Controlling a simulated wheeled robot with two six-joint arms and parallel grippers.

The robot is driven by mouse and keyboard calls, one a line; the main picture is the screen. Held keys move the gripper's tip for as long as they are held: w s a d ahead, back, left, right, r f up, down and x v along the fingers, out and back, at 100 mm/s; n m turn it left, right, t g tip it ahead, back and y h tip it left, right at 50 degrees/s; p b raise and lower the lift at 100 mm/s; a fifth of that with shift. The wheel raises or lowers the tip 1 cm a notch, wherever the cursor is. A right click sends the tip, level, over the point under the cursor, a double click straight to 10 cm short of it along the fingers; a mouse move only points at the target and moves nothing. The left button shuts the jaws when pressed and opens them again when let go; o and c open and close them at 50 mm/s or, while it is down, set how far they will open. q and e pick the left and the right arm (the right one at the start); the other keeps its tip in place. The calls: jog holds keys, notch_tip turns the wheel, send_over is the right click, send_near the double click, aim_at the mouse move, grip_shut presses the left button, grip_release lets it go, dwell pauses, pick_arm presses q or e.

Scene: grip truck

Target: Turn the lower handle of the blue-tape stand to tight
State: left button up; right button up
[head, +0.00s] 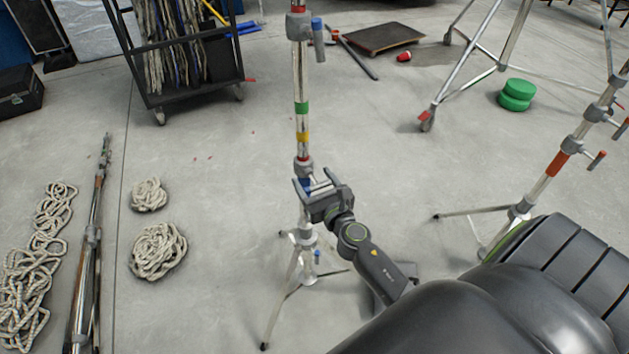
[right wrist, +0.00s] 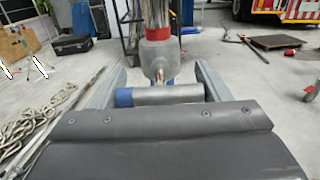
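The stand (head: 302,82) rises upright at the centre of the head view, with green and yellow tape bands on its pole. A patch of blue (head: 307,186) shows low on it beside my gripper; I cannot tell there whether it is tape or a handle tip. My right gripper (head: 318,184) is at the lower collar (head: 304,166). In the right wrist view the grey lower handle (right wrist: 165,95) with a blue tip lies crosswise between my widely spread fingers, below a red-banded collar (right wrist: 158,50). The fingers look open around it. My left gripper is out of view.
An upper handle (head: 318,40) hangs higher on the same stand. Another stand with orange tape (head: 557,163) leans at right. Rope coils (head: 158,250) and a folded stand (head: 90,240) lie at left. A cart (head: 152,98) stands behind. Floor around the stand is mostly clear.

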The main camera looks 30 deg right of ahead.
jog(key=c, duration=0.5)
jog(key=shift+m, duration=0.4)
jog(key=m+b, duration=0.1)
jog(key=m, duration=0.4)
jog(key=shift+m, duration=0.4)
jog(key=m+b, duration=0.1)
jog(key=m, duration=0.3)
jog(key=shift+f+m, duration=0.1)
jog(key=shift+m, duration=0.2)
jog(key=m, duration=0.3)
jog(key=shift+b, duration=0.3)
jog(key=shift+m, duration=0.9)
